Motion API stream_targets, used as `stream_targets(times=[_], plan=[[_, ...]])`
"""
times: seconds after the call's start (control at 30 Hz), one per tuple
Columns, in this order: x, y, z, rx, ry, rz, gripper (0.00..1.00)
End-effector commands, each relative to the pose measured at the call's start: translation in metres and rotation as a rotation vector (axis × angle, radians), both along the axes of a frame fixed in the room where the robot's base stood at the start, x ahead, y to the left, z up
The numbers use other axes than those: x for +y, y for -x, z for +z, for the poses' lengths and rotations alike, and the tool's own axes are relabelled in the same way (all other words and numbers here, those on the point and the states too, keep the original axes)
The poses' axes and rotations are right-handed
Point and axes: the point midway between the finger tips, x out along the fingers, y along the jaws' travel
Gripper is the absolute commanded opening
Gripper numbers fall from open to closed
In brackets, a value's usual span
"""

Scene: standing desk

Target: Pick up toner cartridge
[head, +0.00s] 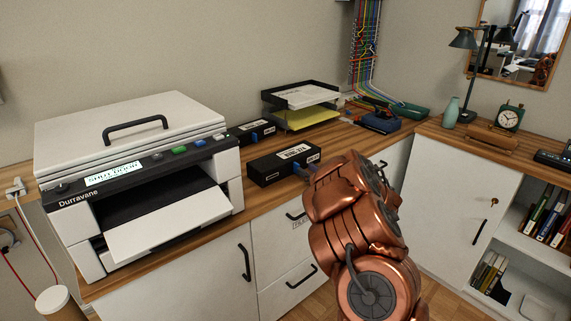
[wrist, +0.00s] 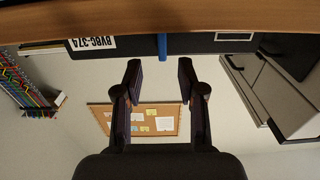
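A black toner cartridge (head: 268,170) with a white label and a blue tab lies on the wooden counter, right of the printer. My gripper (wrist: 159,68) is open and empty. Its two fingers stand apart, on either side of the blue tab's line, and do not appear to touch it. In the head view my copper arm hides the fingers.
A white printer (head: 160,140) with its tray out stands left of the cartridges. A black paper tray (head: 300,95) is behind them. A blue item (head: 380,122) and a green tray (head: 411,111) lie farther right. Drawers with black handles are below the counter edge.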

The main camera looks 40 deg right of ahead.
Motion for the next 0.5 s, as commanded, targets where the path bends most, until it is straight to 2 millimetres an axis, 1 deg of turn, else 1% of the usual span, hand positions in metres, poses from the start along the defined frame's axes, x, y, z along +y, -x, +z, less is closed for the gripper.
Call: stream_targets(times=[0.1,0.23,0.33,0.5], plan=[[0.004,-0.018,-0.003,-0.002,0.000,0.007,0.40],[0.003,-0.034,-0.004,0.000,0.000,0.004,0.40],[0.002,-0.040,-0.003,-0.001,-0.001,0.002,0.40],[0.002,-0.040,-0.003,0.000,-0.001,0.001,0.40]])
